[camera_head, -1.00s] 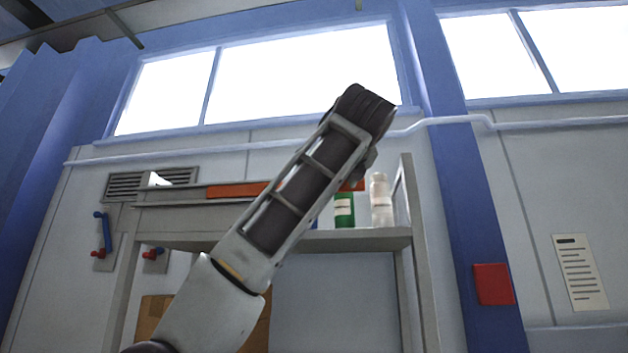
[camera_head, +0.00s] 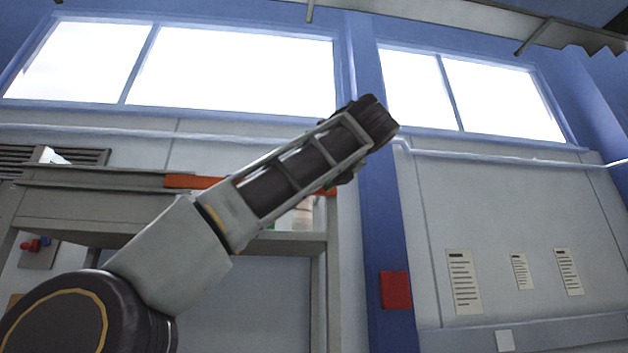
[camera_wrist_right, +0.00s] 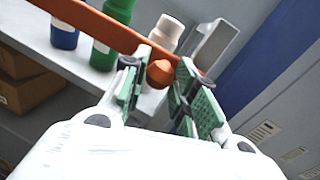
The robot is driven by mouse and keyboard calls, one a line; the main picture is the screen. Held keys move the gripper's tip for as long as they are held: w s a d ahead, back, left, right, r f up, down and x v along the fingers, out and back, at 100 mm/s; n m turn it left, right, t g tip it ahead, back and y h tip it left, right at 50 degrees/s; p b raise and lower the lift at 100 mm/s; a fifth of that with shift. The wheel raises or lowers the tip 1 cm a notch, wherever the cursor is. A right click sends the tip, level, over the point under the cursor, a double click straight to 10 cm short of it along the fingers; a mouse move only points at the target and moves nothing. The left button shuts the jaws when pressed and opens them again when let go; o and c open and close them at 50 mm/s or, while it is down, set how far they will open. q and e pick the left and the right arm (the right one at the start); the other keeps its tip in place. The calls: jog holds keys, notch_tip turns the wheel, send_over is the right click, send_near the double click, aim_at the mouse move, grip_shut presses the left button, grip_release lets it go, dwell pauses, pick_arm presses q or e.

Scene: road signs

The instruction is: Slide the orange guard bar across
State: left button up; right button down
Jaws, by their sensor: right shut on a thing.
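The orange guard bar (camera_head: 190,182) runs along the front of a grey shelf in the head view, partly hidden behind one of my arms. It also crosses the upper part of the right wrist view (camera_wrist_right: 90,22), in front of several bottles, and its right end reaches the shelf's end post. My right gripper (camera_wrist_right: 160,78) is shut on the round orange knob (camera_wrist_right: 160,72) of the bar, with a green-padded finger on each side. In the head view the gripper's jaws cannot be made out. My left gripper is not seen.
Behind the bar stand a blue bottle (camera_wrist_right: 64,36), a green bottle (camera_wrist_right: 108,36) and a white bottle (camera_wrist_right: 167,33). Cardboard boxes (camera_wrist_right: 35,88) lie below the shelf. A blue pillar (camera_head: 385,240) with a red box (camera_head: 395,290) stands right of the shelf.

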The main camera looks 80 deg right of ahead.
jog(key=shift+s+r, duration=0.1)
jog(key=shift+r, duration=0.05)
jog(key=c, duration=1.3)
grip_release()
jog(key=shift+c, duration=0.2)
jog(key=shift+o, duration=1.2)
jog(key=shift+s+d, duration=0.1)
jog(key=shift+s, duration=0.15)
jog(key=shift+w, duration=0.15)
jog(key=v, duration=1.2)
